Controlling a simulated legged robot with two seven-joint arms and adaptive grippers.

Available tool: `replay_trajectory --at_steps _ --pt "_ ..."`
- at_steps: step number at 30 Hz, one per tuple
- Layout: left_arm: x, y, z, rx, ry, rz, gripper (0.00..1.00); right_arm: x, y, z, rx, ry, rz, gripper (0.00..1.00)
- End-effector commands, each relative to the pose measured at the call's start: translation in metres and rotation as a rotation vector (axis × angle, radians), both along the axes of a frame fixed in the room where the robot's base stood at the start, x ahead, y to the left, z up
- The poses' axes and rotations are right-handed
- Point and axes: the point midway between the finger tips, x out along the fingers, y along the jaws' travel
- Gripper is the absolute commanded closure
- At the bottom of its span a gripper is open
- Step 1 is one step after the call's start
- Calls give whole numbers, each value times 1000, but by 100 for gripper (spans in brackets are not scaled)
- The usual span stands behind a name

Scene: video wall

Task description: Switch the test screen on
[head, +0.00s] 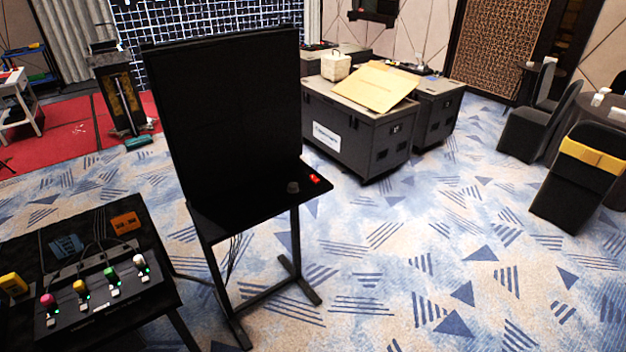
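A large black screen (228,110), likely the test screen, stands upright on a dark stand in the middle of the head view. Its face is dark and shows no picture. A narrow black shelf (250,207) sticks out below it. On the shelf's right part are a dark round knob-like piece (293,187) and a small red piece (315,179), perhaps a switch. At lower left, a black control box (100,298) carries several coloured knobs, pink, yellow, green and white, with small green lights. Neither of my grippers is in view.
The control box sits on a dark table (165,275) with an orange box (125,222), a blue box (66,245) and cables. Black flight cases (355,140) stand behind the screen. Chairs (575,185) are at right. The patterned carpet (420,270) at front right is clear.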

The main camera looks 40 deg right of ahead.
Motion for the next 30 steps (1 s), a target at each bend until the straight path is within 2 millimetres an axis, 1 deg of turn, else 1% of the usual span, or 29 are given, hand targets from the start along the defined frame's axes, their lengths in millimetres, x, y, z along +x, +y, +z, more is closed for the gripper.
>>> replay_trajectory --at_steps 8,9,11,12,13,30 --pt "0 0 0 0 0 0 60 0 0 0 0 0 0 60" --pt "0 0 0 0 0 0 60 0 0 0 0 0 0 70" --pt "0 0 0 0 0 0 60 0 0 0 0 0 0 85" --pt "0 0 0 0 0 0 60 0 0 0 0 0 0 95" --pt "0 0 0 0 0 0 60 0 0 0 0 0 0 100" --pt "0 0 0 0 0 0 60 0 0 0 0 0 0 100"
